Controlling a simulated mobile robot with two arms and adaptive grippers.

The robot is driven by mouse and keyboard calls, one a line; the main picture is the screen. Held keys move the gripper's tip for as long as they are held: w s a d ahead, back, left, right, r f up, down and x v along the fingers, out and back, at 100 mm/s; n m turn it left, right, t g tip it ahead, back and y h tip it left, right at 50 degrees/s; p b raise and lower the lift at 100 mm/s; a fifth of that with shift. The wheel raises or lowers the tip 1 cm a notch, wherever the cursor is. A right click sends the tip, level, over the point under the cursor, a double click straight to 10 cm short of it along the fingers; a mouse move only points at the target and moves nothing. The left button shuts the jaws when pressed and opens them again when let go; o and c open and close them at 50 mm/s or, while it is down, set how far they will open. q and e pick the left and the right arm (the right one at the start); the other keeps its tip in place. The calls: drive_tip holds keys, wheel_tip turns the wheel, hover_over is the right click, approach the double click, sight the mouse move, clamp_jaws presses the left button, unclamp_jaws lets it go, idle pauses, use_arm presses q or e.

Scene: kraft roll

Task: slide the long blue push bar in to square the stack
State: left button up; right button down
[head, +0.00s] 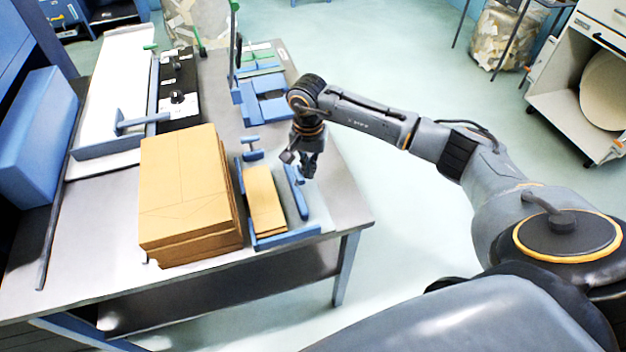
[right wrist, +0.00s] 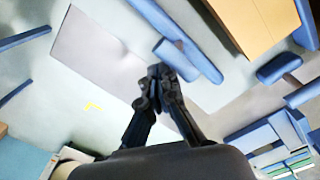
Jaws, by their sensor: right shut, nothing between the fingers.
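The long blue push bar (head: 298,196) lies on the table along the right side of a small stack of brown kraft sheets (head: 264,200). A narrow strip of bare surface shows between bar and stack. In the right wrist view the bar (right wrist: 205,58) has a shorter blue block along its near side, and the stack (right wrist: 250,22) is at the upper right. My left gripper is out of view.
A blue fence (head: 285,238) edges the stack's near end, and a blue T-shaped piece (head: 252,154) stands at its far end. A tall pile of brown board (head: 185,190) stands close on the left. Table surface right of the bar is clear.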

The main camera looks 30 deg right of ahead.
drive_tip(key=shift+s+d+b, duration=0.2)
drive_tip(key=shift+s+d, duration=0.05)
drive_tip(key=shift+d, duration=0.7)
drive_tip(key=shift+s+d+b, duration=0.15)
drive_tip(key=shift+s+d, duration=0.05)
drive_tip(key=shift+d, duration=0.75)
wheel_tip(320, 180, up, 7)
drive_tip(key=p, duration=0.3)
drive_tip(key=shift+p, duration=0.3)
